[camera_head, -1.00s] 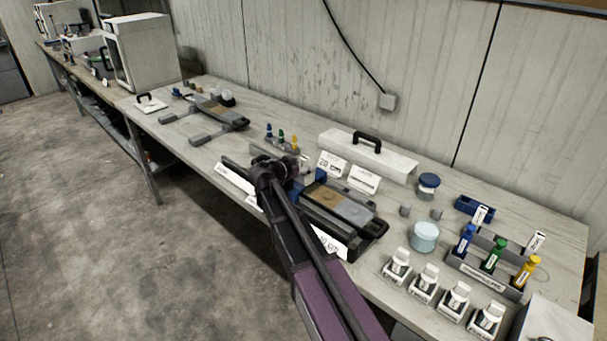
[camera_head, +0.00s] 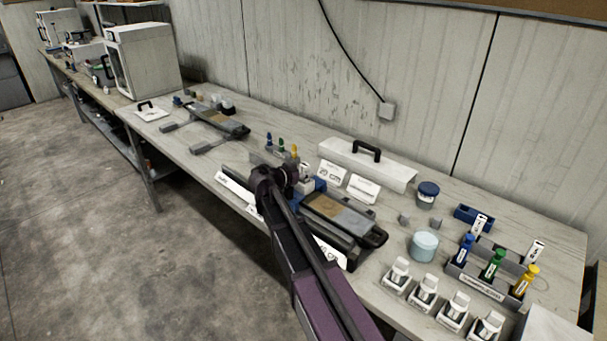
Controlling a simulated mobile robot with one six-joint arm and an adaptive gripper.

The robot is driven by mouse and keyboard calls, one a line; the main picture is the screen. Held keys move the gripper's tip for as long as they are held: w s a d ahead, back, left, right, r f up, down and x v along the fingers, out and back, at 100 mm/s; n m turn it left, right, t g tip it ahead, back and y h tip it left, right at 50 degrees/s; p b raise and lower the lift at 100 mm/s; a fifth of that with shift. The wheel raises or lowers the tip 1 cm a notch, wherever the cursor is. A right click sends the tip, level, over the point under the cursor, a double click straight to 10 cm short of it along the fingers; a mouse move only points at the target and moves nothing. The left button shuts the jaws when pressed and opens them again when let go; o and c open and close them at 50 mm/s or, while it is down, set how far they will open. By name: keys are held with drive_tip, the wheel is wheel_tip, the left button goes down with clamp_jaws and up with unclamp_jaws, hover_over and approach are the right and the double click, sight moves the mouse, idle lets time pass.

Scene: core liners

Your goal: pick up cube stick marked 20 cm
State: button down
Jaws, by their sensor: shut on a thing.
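My gripper (camera_head: 290,181) is at the front end of my dark purple arm, over the middle of the bench. It is shut on a small white and grey piece, seemingly the cube stick (camera_head: 305,184), beside its right side. The arm and gripper hide part of it, and its marking is too small to read. A white card reading 20 cm (camera_head: 331,174) stands just to the right and behind. Another white card (camera_head: 363,188) stands beside it.
A dark tray device (camera_head: 345,215) lies close to the right of my gripper. Small coloured bottles (camera_head: 281,146) stand behind it. A white case (camera_head: 390,176) is at the back.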

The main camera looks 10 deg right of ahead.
drive_tip(key=shift+r+p, duration=4.25)
drive_tip(key=shift+r, duration=0.25)
